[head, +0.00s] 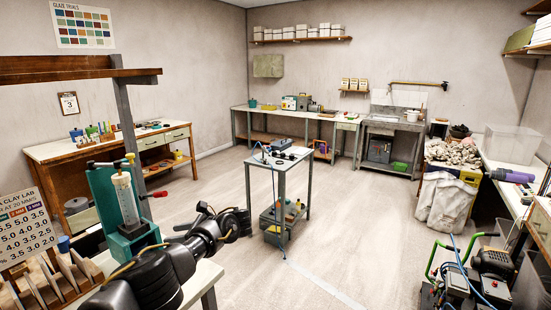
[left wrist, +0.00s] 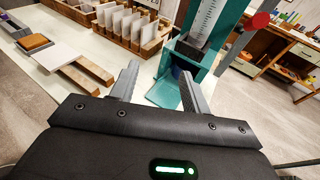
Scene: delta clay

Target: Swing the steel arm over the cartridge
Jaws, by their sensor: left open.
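A teal press (head: 101,195) stands on the near-left bench and holds an upright clear cartridge (head: 124,198) with graduation marks. The cartridge (left wrist: 205,18) also shows in the left wrist view. The steel arm (left wrist: 238,48) sticks out to the right of the press, beside the cartridge, with a red knob (left wrist: 260,20) at its end; the knob (head: 160,194) also shows in the head view. My left gripper (head: 190,218) is right of the press, below the knob. In the left wrist view, its fingers (left wrist: 158,75) are open and empty, facing the press base. My right gripper is not in view.
Wooden racks with upright tiles (left wrist: 125,25) stand left of the press. Wooden strips and a pale board (left wrist: 62,55) lie on the same bench. A small grey trolley (head: 285,158) stands in the mid-floor, with open floor around it.

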